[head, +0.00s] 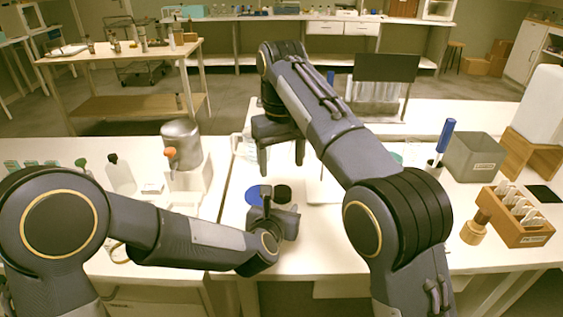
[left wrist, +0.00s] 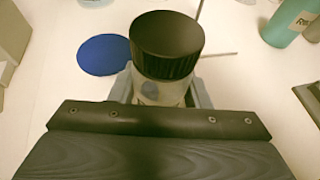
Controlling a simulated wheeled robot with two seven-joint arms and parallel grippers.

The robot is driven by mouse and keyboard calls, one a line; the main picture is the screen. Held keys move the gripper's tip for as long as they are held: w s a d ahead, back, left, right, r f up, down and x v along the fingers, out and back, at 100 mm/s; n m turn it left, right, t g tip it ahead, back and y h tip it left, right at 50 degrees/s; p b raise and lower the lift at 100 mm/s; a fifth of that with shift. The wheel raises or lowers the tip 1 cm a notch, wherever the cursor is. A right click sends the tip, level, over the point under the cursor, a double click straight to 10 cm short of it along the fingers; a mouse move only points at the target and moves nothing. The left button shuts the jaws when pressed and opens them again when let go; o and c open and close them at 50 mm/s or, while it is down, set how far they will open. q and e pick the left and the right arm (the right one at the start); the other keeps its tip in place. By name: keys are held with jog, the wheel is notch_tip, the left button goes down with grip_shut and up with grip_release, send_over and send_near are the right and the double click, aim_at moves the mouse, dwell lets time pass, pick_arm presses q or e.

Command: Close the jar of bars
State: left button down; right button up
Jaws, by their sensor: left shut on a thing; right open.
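A small clear jar (left wrist: 150,93) with a ribbed black lid (left wrist: 167,45) on top stands upright between my left gripper's fingers (left wrist: 162,92). A bluish shape shows through its wall; I cannot tell how tightly the lid sits. In the head view the black lid (head: 283,191) shows just behind my left gripper (head: 280,208), which is shut on the jar. The gripper hides most of the jar there. My right gripper (head: 281,158) is open and empty, fingers pointing down, above and behind the lid, apart from it.
A flat blue disc (head: 252,195) lies on the table left of the jar. A grey bin (head: 474,157), a wooden rack (head: 516,218) and a blue-topped pen-like thing (head: 445,136) stand at the right. A metal canister (head: 181,143) and bottles (head: 121,174) stand at the left.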

pick_arm(q)
jog(key=c, duration=0.7)
grip_release()
jog(key=v, duration=0.8)
